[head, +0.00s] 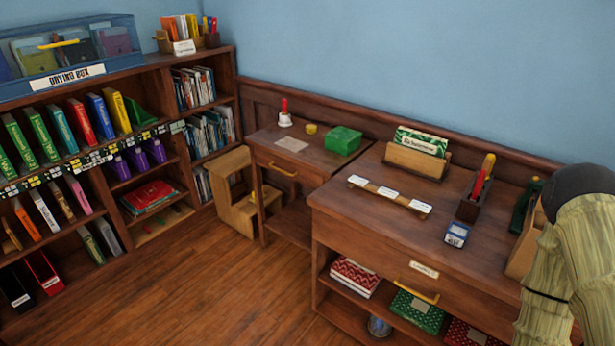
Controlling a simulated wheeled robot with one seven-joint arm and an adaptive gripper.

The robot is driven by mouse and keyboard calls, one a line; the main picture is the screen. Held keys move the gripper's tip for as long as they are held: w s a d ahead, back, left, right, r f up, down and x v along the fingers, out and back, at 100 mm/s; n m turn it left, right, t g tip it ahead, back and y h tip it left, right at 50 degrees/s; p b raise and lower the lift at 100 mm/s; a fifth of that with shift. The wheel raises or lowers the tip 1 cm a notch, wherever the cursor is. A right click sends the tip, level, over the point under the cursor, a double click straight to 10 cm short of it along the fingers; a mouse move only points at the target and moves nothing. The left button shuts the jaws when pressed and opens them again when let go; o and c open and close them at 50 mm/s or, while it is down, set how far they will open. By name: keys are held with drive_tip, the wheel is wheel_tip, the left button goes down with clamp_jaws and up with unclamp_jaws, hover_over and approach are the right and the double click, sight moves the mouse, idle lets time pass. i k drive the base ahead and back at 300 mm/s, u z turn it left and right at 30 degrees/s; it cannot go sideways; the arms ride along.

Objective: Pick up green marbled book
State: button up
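Several green things show in the head view, and I cannot tell for sure which is the green marbled book. A green patterned book with a pale label (418,312) lies flat on the desk's lower shelf. A green and white item (422,138) stands in a wooden holder (418,163) on the desk top. A bright green block-like thing (343,140) sits on the smaller side table. My arm shows at the right edge in beige covers, but my gripper is not in view.
The desk (345,205) also bears a labelled strip (390,193), a pen holder (475,192) and a small blue-white box (457,235). A red patterned stack (355,277) lies low. A step stool (236,205) stands by the bookcase (150,70). Floor (225,290) before the desk is clear.

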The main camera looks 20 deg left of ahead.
sight(429, 144)
drive_tip(key=u, duration=1.6)
drive_tip(key=i, duration=3.35)
drive_tip(key=z, duration=3.75)
drive_tip(key=i, duration=0.45)
drive_tip(key=z, duration=0.9)
